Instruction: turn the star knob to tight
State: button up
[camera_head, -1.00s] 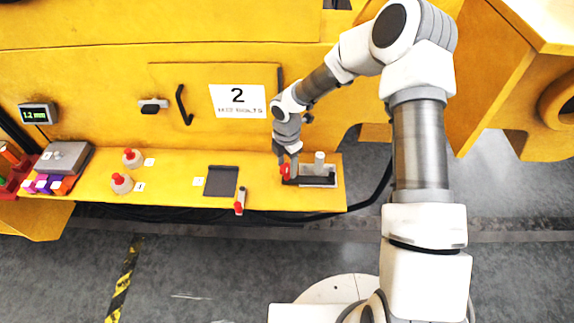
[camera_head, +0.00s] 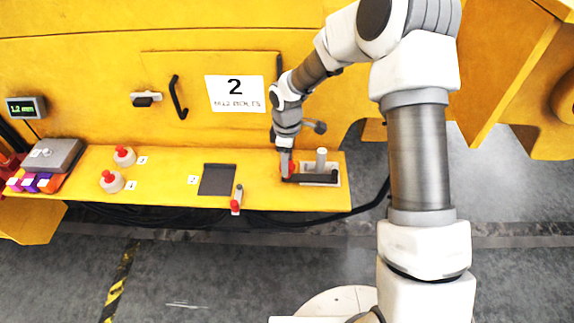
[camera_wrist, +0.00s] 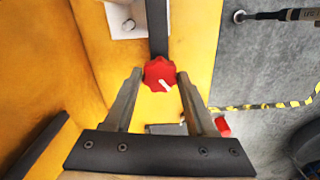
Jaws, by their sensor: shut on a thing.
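The red star knob (camera_wrist: 160,73) with a white pointer mark sits between my gripper's fingertips in the wrist view. My gripper (camera_wrist: 154,77) is shut on the knob, one finger at each side. In the head view my gripper (camera_head: 286,172) reaches down to the shelf. There the knob (camera_head: 291,167) is partly hidden by the gripper, at the left end of a dark bar (camera_head: 315,178) beside a grey fixture plate (camera_head: 333,168). The white mark slants toward the lower right in the wrist view. No tight label can be read.
A black handle (camera_head: 178,98) sticks out from the panel behind. A grey post (camera_head: 321,159) stands right of the gripper.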

jog(key=m+b, duration=0.3)
jog(key=m, duration=0.2)
jog(key=shift+f+m, duration=0.1)
jog(key=shift+m, duration=0.2)
jog(key=m+b, duration=0.2)
jog(key=m, duration=0.4)
jog(key=m+b, duration=0.1)
jog(key=m, duration=0.5)
jog(key=shift+m, duration=0.3)
jog(key=m, duration=0.5)
jog(key=shift+m, duration=0.3)
jog(key=o, duration=1.4)
jog(key=shift+c, duration=0.2)
jog(key=shift+r, duration=0.25)
